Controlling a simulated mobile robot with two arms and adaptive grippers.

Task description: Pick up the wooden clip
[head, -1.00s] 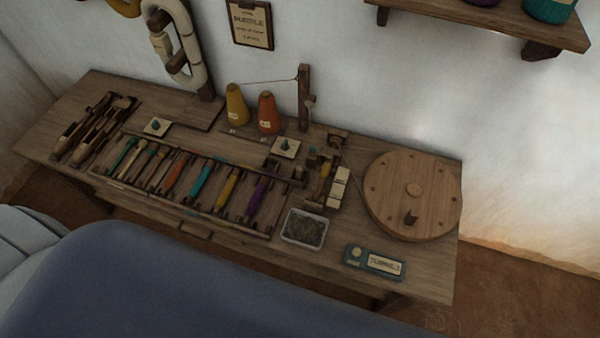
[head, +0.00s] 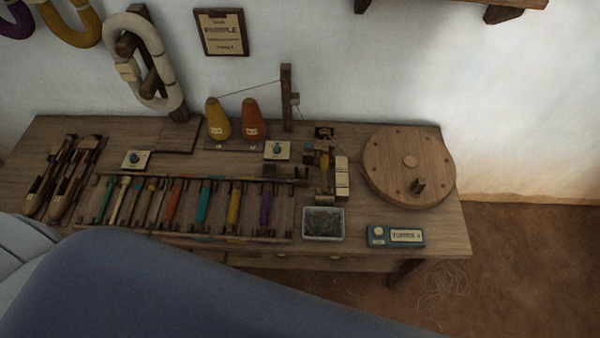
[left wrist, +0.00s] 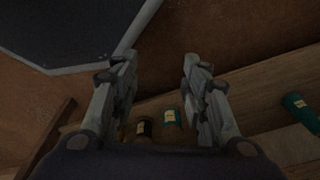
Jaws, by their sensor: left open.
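I cannot pick out the wooden clip for certain. A small pale tan piece (head: 129,70) sits on the left side of the white yarn loop (head: 160,55), which hangs on a dark wooden post at the back left of the workbench; it may be the clip. My left gripper (left wrist: 157,75) shows in the left wrist view with its two fingers apart and nothing between them. In the head view neither gripper shows, so I cannot see how far the left one is from the loop. My right gripper is in no frame.
The wooden workbench (head: 440,235) carries a rack of coloured bobbins (head: 203,203), shuttles (head: 70,180), two yarn cones (head: 254,120), a round wooden wheel (head: 385,165), a grey tray (head: 323,224) and a teal labelled box (head: 395,236). A framed sign (head: 221,33) hangs behind.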

